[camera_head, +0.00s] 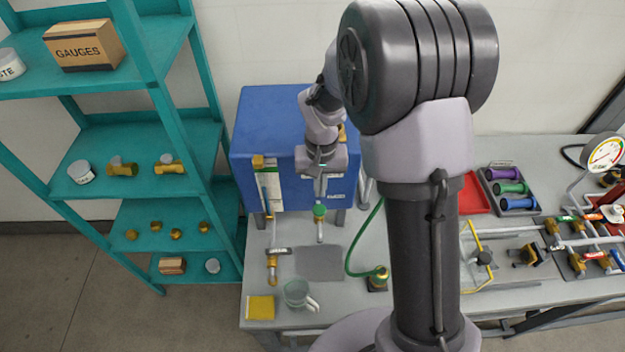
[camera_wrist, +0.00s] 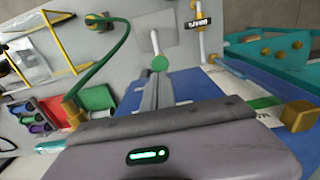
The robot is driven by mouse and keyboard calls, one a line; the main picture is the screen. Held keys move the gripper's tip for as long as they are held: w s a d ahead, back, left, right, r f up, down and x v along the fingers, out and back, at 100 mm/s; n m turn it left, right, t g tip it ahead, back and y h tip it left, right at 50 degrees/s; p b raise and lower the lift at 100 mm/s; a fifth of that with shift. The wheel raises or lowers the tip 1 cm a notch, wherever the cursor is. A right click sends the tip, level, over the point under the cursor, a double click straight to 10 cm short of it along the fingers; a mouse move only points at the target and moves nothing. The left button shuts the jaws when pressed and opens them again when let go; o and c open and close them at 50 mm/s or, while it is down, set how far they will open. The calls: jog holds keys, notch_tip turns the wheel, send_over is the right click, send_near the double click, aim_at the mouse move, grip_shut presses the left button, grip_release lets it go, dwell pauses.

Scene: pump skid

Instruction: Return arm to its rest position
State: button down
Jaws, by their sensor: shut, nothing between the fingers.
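My gripper (camera_head: 320,192) hangs in front of the blue cabinet (camera_head: 268,112), pointing down over the grey bench (camera_head: 345,300). My arm rises from the bench's front edge and bends over toward the cabinet. In the wrist view my gripper (camera_wrist: 158,88) shows its fingers together with nothing between them. A round green knob (camera_head: 319,211) on a pale pipe stub lies just beyond the fingertips. The knob also shows in the wrist view (camera_wrist: 159,63); I cannot tell the exact gap to it.
A teal shelf (camera_head: 165,213) stands left, with a GAUGES box (camera_head: 84,46). A green hose (camera_head: 362,238) curves to a brass fitting (camera_head: 378,279). A clear mug (camera_head: 298,294) and yellow block (camera_head: 260,307) sit on the bench. Piping with a gauge (camera_head: 605,153) fills the right.

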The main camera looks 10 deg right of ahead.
jog(key=shift+s+b, duration=0.1)
jog(key=shift+b, duration=0.6)
jog(key=s+a+f+m+t+y+b, duration=0.1)
jog(key=s+a+t+b, duration=0.1)
jog(key=s+b, duration=0.8)
jog(key=s+a+f+m+t+y+b, duration=0.1)
jog(key=s+a+t+b, duration=0.1)
jog(key=s+b, duration=0.9)
jog(key=shift+f+t+b, duration=0.35)
jog(key=shift+t+b, duration=0.45)
jog(key=shift+t, duration=0.1)
